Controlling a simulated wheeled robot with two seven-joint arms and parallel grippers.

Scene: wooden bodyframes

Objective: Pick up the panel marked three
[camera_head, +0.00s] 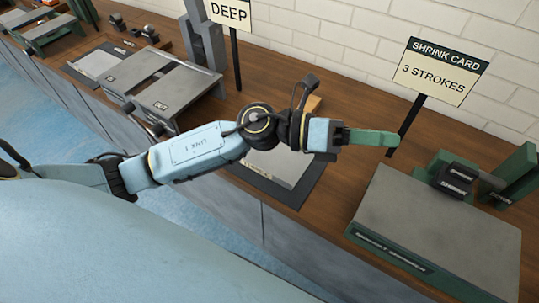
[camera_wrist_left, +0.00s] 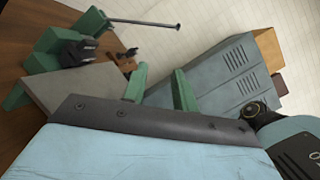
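No panel with a readable three shows. A flat grey sheet (camera_head: 293,166) lies on a dark mat (camera_head: 302,192) on the bench, partly hidden under my left arm; any marking on it is too small or covered. Another pale flat sheet (camera_head: 97,63) lies farther left on the bench. My left gripper (camera_head: 372,138) is above the bench, to the right of the nearer grey sheet and pointing right. In the left wrist view its two green fingers (camera_wrist_left: 160,87) stand apart with nothing between them. My right gripper is not in view.
A grey and green machine block (camera_head: 440,225) stands at the right on the wooden bench. A "SHRINK CARD 3 STROKES" sign (camera_head: 438,72) stands behind my left gripper. A "DEEP" sign (camera_head: 230,12) and a grey machine (camera_head: 165,85) stand left. A blue-grey cabinet (camera_wrist_left: 225,75) shows in the wrist view.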

